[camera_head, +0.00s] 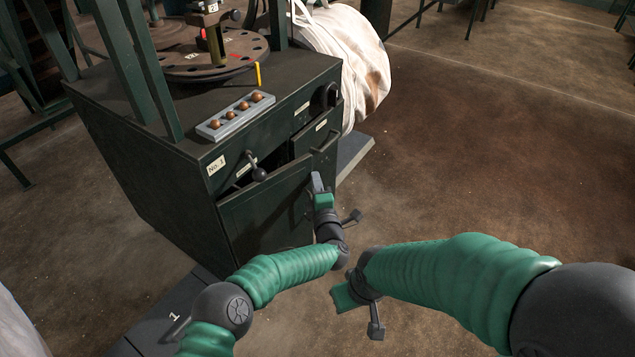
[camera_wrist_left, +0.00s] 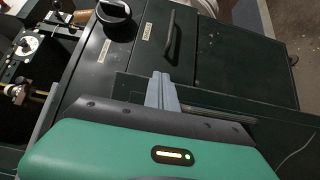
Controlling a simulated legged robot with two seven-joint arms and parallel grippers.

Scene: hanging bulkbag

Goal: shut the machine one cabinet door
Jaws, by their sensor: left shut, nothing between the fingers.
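The dark green cabinet door (camera_head: 262,212) is on the front of the machine marked No.1 (camera_head: 216,164). It stands partly open, with a dark gap along its top edge. My left gripper (camera_head: 316,182) is shut and empty at the door's right edge, near its upper corner. In the left wrist view the closed grey fingers (camera_wrist_left: 163,92) lie over the door's edge; I cannot tell whether they touch it. My right gripper (camera_head: 357,300) hangs low over the floor, to the right of the door; its fingers are not clear.
A black lever knob (camera_head: 259,174) sticks out above the door. A tray of brown balls (camera_head: 235,115) sits on the machine top. A drawer handle (camera_wrist_left: 173,39) and a round dial (camera_wrist_left: 114,14) are close to the left fingers. Floor at right is clear.

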